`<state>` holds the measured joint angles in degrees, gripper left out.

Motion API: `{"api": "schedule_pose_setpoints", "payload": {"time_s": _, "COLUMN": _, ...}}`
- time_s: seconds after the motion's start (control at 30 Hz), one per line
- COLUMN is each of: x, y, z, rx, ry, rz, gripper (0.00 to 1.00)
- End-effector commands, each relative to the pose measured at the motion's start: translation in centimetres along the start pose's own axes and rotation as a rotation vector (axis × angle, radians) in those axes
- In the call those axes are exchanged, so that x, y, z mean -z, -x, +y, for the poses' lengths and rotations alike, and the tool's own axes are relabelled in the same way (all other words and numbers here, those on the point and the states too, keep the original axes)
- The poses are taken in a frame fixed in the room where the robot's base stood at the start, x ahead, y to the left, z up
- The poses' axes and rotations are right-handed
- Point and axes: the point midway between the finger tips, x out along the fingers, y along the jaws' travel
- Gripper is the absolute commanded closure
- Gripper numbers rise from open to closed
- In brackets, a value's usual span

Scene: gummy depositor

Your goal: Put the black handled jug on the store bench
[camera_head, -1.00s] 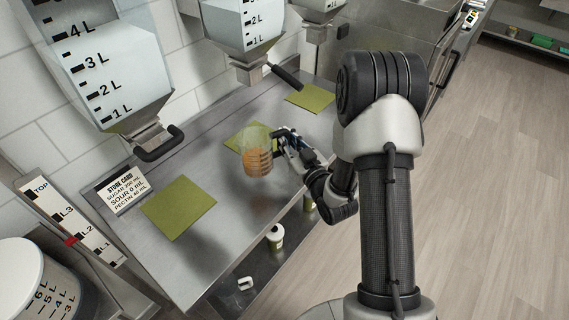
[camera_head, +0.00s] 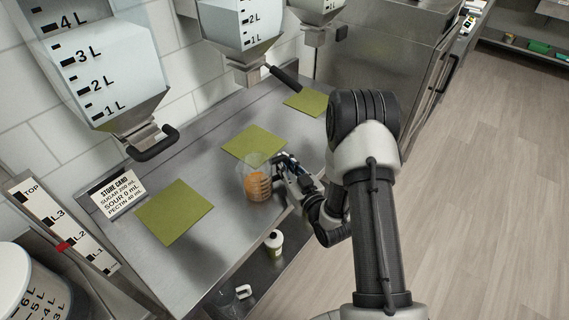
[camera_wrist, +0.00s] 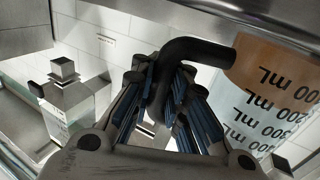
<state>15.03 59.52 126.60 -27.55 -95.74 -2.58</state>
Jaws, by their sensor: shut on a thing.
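The black handled jug (camera_head: 258,188) is clear, graduated and holds orange contents. It is upright over the steel store bench (camera_head: 222,180), just in front of the middle green mat. I cannot tell whether its base touches the bench. My gripper (camera_head: 283,168) is at the jug's right side, shut on its black handle. In the wrist view, the handle (camera_wrist: 196,50) runs between the blue-padded fingers of my gripper (camera_wrist: 170,100), and the jug's marked wall (camera_wrist: 270,95) shows at the right, upside down.
Green mats lie on the bench at left (camera_head: 174,212), middle (camera_head: 254,145) and far right (camera_head: 307,102). Graduated hoppers (camera_head: 105,70) hang above the back. A store card (camera_head: 118,192) stands at the left. A white-capped container (camera_head: 274,242) sits on the lower shelf.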

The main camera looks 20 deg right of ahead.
Motion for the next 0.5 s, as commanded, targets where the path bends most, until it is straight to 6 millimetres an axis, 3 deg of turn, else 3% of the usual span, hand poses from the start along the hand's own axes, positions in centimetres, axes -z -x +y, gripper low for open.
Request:
{"api": "schedule_pose_setpoints", "payload": {"time_s": 0.07, "x": -0.25, "y": -0.02, "z": 0.01, "rx": 0.0, "ry": 0.0, "rz": 0.002, "gripper": 1.0}}
{"api": "schedule_pose_setpoints", "payload": {"time_s": 0.1, "x": -0.39, "y": 0.02, "z": -0.01, "rx": 0.0, "ry": 0.0, "rz": -0.001, "gripper": 0.89}}
{"api": "schedule_pose_setpoints", "payload": {"time_s": 0.5, "x": -0.26, "y": 0.01, "z": 0.0, "rx": 0.0, "ry": 0.0, "rz": -0.001, "gripper": 0.65}}
